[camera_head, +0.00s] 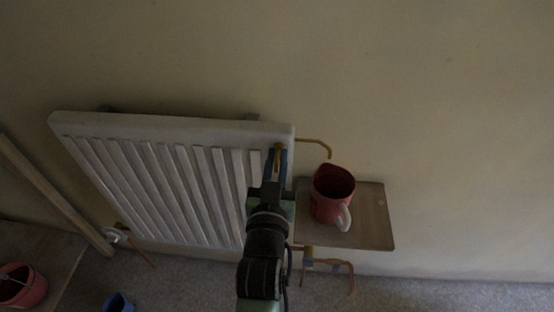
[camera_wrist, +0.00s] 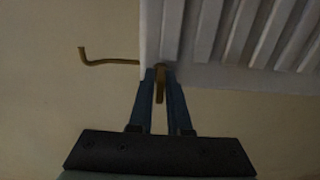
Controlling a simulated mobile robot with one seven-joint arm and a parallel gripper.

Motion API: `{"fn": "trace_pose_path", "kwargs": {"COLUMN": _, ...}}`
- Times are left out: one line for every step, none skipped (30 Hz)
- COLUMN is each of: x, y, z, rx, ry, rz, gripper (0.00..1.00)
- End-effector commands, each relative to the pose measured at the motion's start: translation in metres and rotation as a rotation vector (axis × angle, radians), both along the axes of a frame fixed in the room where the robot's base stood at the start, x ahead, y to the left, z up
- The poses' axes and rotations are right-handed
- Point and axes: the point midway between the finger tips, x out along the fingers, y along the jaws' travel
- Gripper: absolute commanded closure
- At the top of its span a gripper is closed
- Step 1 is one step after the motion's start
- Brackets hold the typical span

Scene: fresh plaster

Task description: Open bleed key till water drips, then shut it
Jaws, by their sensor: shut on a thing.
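The bleed key (camera_head: 278,148) is a small brass-coloured piece at the upper right corner of the white radiator (camera_head: 160,128). In the wrist view the key (camera_wrist: 160,88) stands upright in the picture between my two blue fingers. My gripper (camera_head: 276,160) is shut on the key, close to the radiator's face. A thin brass spout (camera_head: 316,141) sticks out from the radiator's right side and bends down at its end, above a red mug (camera_head: 330,194) with a white handle. It also shows in the wrist view (camera_wrist: 105,62). I cannot see any water drop.
The mug stands on a wooden shelf (camera_head: 372,215) right of my arm. Copper pipes (camera_head: 335,264) run below the shelf. A red bucket (camera_head: 22,288), a blue container (camera_head: 118,302) and a leaning wooden plank (camera_head: 55,195) are at left. The wall at right is bare.

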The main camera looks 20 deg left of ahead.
Motion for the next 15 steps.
{"fn": "trace_pose_path", "kwargs": {"x": -0.0002, "y": 0.0, "z": -0.0011, "rx": 0.001, "ry": 0.003, "rz": 0.0, "gripper": 1.0}}
{"fn": "trace_pose_path", "kwargs": {"x": -0.0002, "y": 0.0, "z": -0.0011, "rx": 0.001, "ry": 0.003, "rz": 0.0, "gripper": 1.0}}
{"fn": "trace_pose_path", "kwargs": {"x": -0.0002, "y": 0.0, "z": -0.0011, "rx": 0.0, "ry": 0.003, "rz": 0.0, "gripper": 1.0}}
{"fn": "trace_pose_path", "kwargs": {"x": -0.0002, "y": 0.0, "z": -0.0011, "rx": 0.0, "ry": 0.003, "rz": 0.0, "gripper": 1.0}}
{"fn": "trace_pose_path", "kwargs": {"x": -0.0002, "y": 0.0, "z": -0.0011, "rx": 0.0, "ry": 0.003, "rz": 0.0, "gripper": 1.0}}
{"fn": "trace_pose_path", "kwargs": {"x": -0.0002, "y": 0.0001, "z": -0.0011, "rx": 0.0, "ry": 0.003, "rz": 0.0, "gripper": 1.0}}
{"fn": "trace_pose_path", "kwargs": {"x": -0.0002, "y": 0.0001, "z": -0.0011, "rx": 0.0, "ry": 0.003, "rz": 0.0, "gripper": 1.0}}
{"fn": "trace_pose_path", "kwargs": {"x": -0.0002, "y": 0.0001, "z": -0.0011, "rx": 0.0, "ry": 0.003, "rz": 0.0, "gripper": 1.0}}
{"fn": "trace_pose_path", "kwargs": {"x": -0.0002, "y": 0.0001, "z": -0.0011, "rx": -0.001, "ry": 0.003, "rz": 0.0, "gripper": 0.77}}
{"fn": "trace_pose_path", "kwargs": {"x": -0.0002, "y": 0.0001, "z": -0.001, "rx": -0.001, "ry": 0.003, "rz": 0.0, "gripper": 0.71}}
{"fn": "trace_pose_path", "kwargs": {"x": -0.0002, "y": 0.0001, "z": -0.001, "rx": -0.001, "ry": 0.002, "rz": 0.0, "gripper": 0.66}}
{"fn": "trace_pose_path", "kwargs": {"x": -0.0002, "y": 0.0001, "z": -0.0009, "rx": -0.001, "ry": 0.002, "rz": 0.0, "gripper": 0.6}}
{"fn": "trace_pose_path", "kwargs": {"x": -0.0002, "y": 0.0, "z": -0.0008, "rx": -0.001, "ry": 0.002, "rz": 0.0, "gripper": 0.6}}
{"fn": "trace_pose_path", "kwargs": {"x": -0.0002, "y": 0.0, "z": -0.0007, "rx": -0.001, "ry": 0.002, "rz": 0.0, "gripper": 0.6}}
{"fn": "trace_pose_path", "kwargs": {"x": -0.0001, "y": 0.0001, "z": -0.0006, "rx": -0.001, "ry": 0.002, "rz": 0.0, "gripper": 0.6}}
